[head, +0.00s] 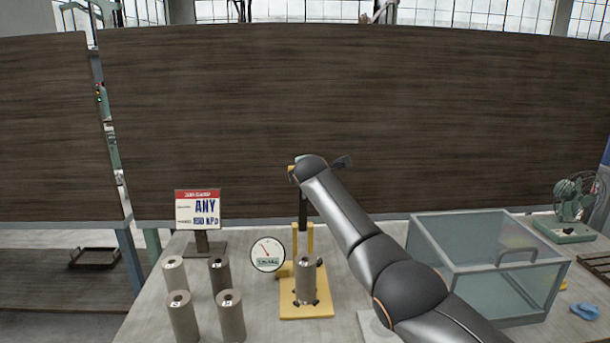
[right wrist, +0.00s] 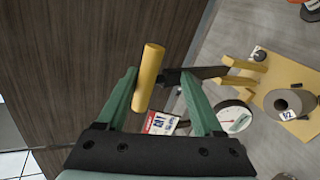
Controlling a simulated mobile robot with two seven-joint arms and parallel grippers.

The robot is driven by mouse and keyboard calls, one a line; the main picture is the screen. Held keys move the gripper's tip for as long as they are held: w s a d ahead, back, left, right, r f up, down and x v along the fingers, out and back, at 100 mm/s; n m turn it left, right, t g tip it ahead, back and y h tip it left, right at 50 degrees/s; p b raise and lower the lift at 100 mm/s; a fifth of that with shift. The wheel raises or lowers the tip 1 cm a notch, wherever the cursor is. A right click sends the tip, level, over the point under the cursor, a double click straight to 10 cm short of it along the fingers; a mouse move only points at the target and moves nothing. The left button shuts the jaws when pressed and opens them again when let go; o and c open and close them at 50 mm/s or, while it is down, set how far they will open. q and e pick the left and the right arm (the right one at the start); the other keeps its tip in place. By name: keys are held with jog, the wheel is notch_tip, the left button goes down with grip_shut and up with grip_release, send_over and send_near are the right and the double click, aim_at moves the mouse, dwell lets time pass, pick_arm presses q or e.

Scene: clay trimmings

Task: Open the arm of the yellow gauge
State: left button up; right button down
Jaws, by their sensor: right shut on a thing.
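The yellow gauge stands on the table with a yellow base (head: 306,311), yellow posts and a round white dial (head: 267,254). A grey clay cylinder (head: 307,283) stands upright on its base, also in the right wrist view (right wrist: 290,103). The gauge's dark arm (head: 303,206) rises steeply from the posts, and in the right wrist view it runs to a yellow handle (right wrist: 148,80). My right gripper (right wrist: 158,74) is shut on this handle, high above the base. In the head view my right arm hides most of that gripper. My left gripper is not in view.
Several grey cylinders (head: 219,275) stand left of the gauge, before a sign (head: 198,209) on a stand. A clear lidded box (head: 485,265) is at the right, with a blue cloth (head: 585,311) beyond it. A dark wooden panel (head: 330,120) rises behind the table.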

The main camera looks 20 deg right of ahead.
jog(key=c, duration=0.6)
grip_release()
jog(key=shift+f, duration=0.6)
jog(key=shift+c, duration=0.4)
jog(key=r+b+v, duration=0.1)
jog(key=b+v, duration=0.2)
jog(key=v, duration=0.9)
jog(key=shift+s+a+r, duration=0.1)
jog(key=shift+s, duration=0.05)
